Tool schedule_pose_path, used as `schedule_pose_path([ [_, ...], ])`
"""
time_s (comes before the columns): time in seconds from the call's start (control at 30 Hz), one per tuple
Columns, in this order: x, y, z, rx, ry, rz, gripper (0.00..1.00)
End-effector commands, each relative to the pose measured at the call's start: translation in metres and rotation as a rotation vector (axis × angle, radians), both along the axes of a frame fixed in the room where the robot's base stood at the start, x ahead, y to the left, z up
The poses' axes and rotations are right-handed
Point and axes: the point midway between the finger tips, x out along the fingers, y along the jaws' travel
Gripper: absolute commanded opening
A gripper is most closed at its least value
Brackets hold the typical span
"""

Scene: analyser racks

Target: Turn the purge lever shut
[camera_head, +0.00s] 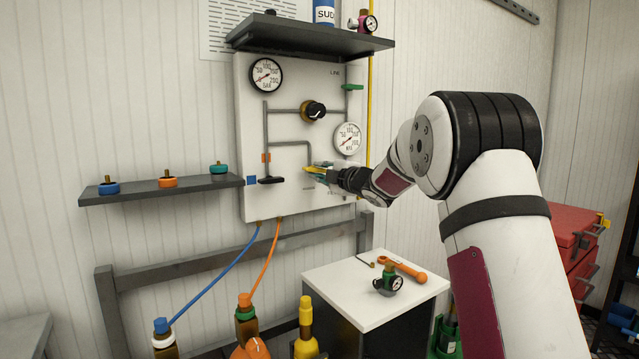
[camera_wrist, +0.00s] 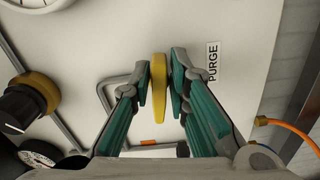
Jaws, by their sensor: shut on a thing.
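The yellow purge lever (camera_wrist: 158,100) sits between my fingers in the wrist view, its long side running up and down the picture. A PURGE label (camera_wrist: 213,62) is on the white panel just right of it. My gripper (camera_wrist: 162,82) is shut on the lever, with one teal finger pad on each side. In the head view, my gripper (camera_head: 325,173) is at the lower right of the panel (camera_head: 255,205). The lever shows there only as a small yellow piece (camera_head: 313,169), partly hidden by the fingers.
A black handle (camera_head: 270,180) is left of my gripper, and a gauge (camera_head: 348,138) is just above. A green lever (camera_head: 352,87) is higher up. A shelf (camera_head: 165,190) with several fittings is at left. A white-topped cabinet (camera_head: 350,305) stands below; hoses hang from the panel.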

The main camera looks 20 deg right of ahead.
Motion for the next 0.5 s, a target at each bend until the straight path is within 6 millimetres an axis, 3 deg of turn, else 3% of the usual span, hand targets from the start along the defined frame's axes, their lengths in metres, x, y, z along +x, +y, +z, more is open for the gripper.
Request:
schedule_pose_path([
  [0.5, 0.0000, -0.0009, 0.0030, -0.174, -0.036, -0.002, 0.00],
])
